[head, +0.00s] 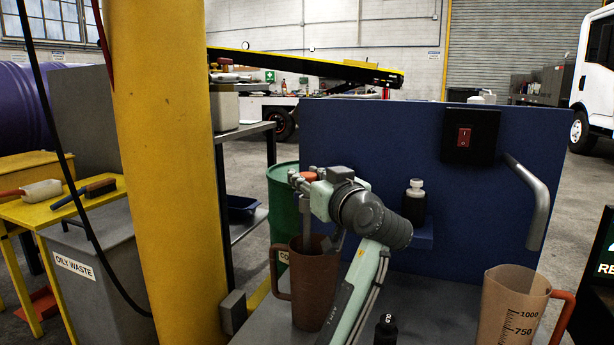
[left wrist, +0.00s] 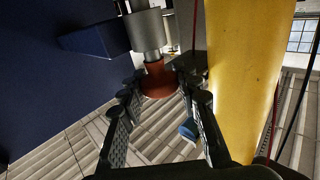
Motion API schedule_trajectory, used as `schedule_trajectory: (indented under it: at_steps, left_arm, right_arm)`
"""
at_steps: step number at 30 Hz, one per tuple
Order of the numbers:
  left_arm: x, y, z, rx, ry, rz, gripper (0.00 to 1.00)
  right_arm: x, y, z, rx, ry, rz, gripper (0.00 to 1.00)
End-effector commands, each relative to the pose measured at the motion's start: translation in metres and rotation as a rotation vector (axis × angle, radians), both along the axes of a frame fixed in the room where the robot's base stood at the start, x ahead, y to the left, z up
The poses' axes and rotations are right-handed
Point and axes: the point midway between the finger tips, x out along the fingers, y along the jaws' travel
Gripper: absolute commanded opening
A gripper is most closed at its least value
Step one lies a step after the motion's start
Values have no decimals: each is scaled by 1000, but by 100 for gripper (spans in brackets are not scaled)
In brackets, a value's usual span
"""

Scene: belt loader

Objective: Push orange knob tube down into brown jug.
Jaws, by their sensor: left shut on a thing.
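The brown jug (head: 313,300) stands upright on the grey worktop, its handle to the left. The tube (head: 306,222) stands upright above it, its lower end reaching into the jug's mouth. The orange knob (head: 309,176) is at the tube's top, partly hidden by my left gripper (head: 308,183). In the left wrist view the orange knob (left wrist: 158,82) sits between the tips of the two dark fingers of my left gripper (left wrist: 160,92), which is shut on it. The grey tube (left wrist: 147,33) extends from the knob there. The tube's lower end is hidden inside the jug. My right gripper is out of view.
A blue panel (head: 370,130) with a red switch (head: 464,137) stands behind. A small dark bottle (head: 414,203) sits on its ledge. A thick yellow post (head: 165,170) rises close on the left. A clear measuring jug (head: 508,306) and a black bottle (head: 386,329) stand to the right.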

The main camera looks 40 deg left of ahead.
Motion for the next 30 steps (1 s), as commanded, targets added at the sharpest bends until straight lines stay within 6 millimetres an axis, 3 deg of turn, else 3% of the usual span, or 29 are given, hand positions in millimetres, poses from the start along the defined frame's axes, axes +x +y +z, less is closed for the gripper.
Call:
schedule_trajectory:
  at_steps: [9, 10, 15, 24, 30]
  left_arm:
    - [0, -1, 0, -1, 1, 0, 0]
    - [0, -1, 0, -1, 1, 0, 34]
    - [0, 0, 0, -1, 1, 0, 53]
    - [-1, -1, 0, 0, 0, -1, 53]
    - [-13, -22, -1, -2, 0, -4, 53]
  right_arm:
    - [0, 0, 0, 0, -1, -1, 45]
    - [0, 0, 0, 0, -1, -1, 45]
    - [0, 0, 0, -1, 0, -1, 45]
    - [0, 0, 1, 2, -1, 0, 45]
    - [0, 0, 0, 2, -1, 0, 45]
